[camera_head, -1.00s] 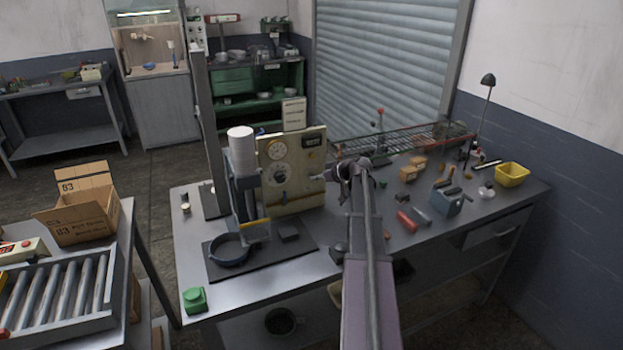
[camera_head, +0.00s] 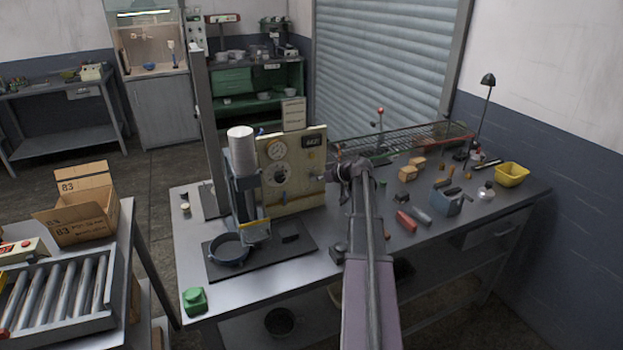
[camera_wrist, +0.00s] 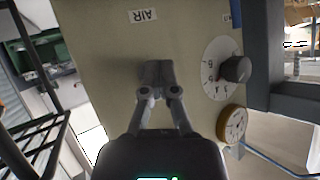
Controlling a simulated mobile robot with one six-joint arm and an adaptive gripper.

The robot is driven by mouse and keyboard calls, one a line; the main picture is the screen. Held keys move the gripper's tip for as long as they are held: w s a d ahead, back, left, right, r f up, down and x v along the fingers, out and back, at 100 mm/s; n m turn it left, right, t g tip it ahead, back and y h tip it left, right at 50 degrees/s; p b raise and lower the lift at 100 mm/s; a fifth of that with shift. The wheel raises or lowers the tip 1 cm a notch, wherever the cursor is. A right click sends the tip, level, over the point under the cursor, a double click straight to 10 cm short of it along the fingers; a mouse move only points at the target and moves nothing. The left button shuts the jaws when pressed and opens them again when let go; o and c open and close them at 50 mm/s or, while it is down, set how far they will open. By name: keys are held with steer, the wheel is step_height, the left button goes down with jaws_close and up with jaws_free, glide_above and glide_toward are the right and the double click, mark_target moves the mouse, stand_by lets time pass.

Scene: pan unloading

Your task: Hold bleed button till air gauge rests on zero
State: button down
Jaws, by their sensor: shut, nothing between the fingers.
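The cream press panel (camera_head: 308,188) stands upright on the bench. It also fills much of the wrist view (camera_wrist: 100,45), where it appears upside down. The round brass-rimmed gauge (camera_head: 277,149) is on its upper left; in the wrist view it lies at the lower right (camera_wrist: 233,123). Its needle is too small to read. An inverted AIR label (camera_wrist: 142,16) is on the panel. My gripper (camera_wrist: 157,72) is shut and empty, fingertips against or just before the panel face near that label. The bleed button is not visible; the fingertips may cover it.
A numbered dial with a black knob (camera_wrist: 235,69) sits beside the gauge. The press with its white cylinder (camera_head: 242,150) stands left of the panel, with a dark round pan (camera_head: 229,250) before it. Tools and a yellow bin (camera_head: 512,174) lie to the right.

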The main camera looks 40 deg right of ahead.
steer(key=shift+s+a, duration=0.15)
steer(key=shift+s, duration=0.45)
steer(key=s, duration=0.2)
steer(key=s+a, duration=0.1)
steer(key=s, duration=0.2)
steer(key=shift+a, duration=0.1)
stand_by(0.5)
steer(key=shift+s, duration=0.1)
stand_by(0.5)
